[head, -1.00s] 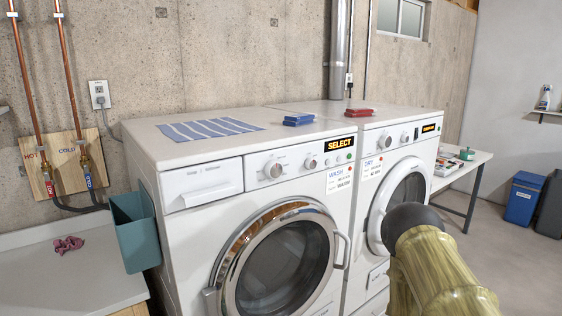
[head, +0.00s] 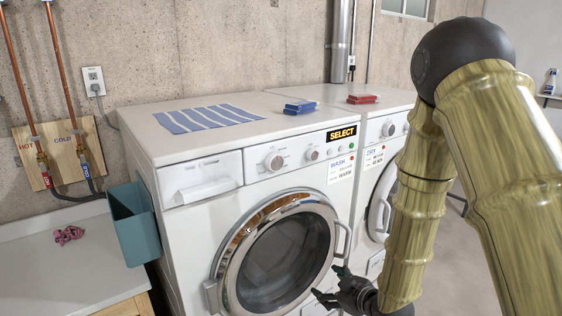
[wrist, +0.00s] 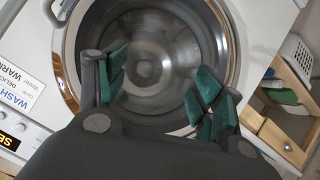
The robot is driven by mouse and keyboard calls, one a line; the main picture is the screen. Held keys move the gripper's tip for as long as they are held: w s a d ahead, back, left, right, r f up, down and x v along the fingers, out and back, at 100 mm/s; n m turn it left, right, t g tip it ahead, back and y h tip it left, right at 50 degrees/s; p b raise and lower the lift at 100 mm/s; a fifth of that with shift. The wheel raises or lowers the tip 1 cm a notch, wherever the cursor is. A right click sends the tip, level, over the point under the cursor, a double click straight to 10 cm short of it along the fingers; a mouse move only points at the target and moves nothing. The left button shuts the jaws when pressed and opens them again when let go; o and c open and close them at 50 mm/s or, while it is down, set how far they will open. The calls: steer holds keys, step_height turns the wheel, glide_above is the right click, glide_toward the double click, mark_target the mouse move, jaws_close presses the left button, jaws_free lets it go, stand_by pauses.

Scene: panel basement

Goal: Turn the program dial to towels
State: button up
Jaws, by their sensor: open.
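The washer (head: 185,235) stands at the left of the pair, its round door closed. Its control panel holds a large round program dial (head: 274,161) and a smaller knob (head: 312,154) to the right. A display (head: 341,134) there reads SELECT in orange. My gripper (head: 333,285) is low in front of the washer door's right side, well below the dial and apart from it. In the wrist view my gripper (wrist: 165,95) is open and empty, its green-padded fingers spread before the door glass (wrist: 145,60). The dial does not show in the wrist view. Its marks are too small to read.
The dryer (head: 372,160) stands right of the washer, partly behind my arm. A striped cloth (head: 208,118), blue boxes (head: 300,107) and a red box (head: 362,99) lie on top. A teal bin (head: 134,225) hangs at the washer's left. The door handle (head: 346,240) sticks out near my gripper.

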steer(key=w+a+r+n+t+y, duration=0.1)
steer(key=w+a+r+n+y, duration=0.15)
steer(key=r, duration=0.55)
steer(key=w+a+r+n+t+y, duration=0.1)
steer(key=w+r+n, duration=0.15)
steer(key=r, duration=0.65)
steer(key=n+y+p, duration=0.2)
steer(key=n+y, duration=0.1)
steer(key=n, duration=0.2)
glide_toward(278, 163)
steer(key=p+x, duration=0.4)
steer(key=x, duration=0.5)
steer(key=shift+s, duration=0.1)
steer(key=c, duration=1)
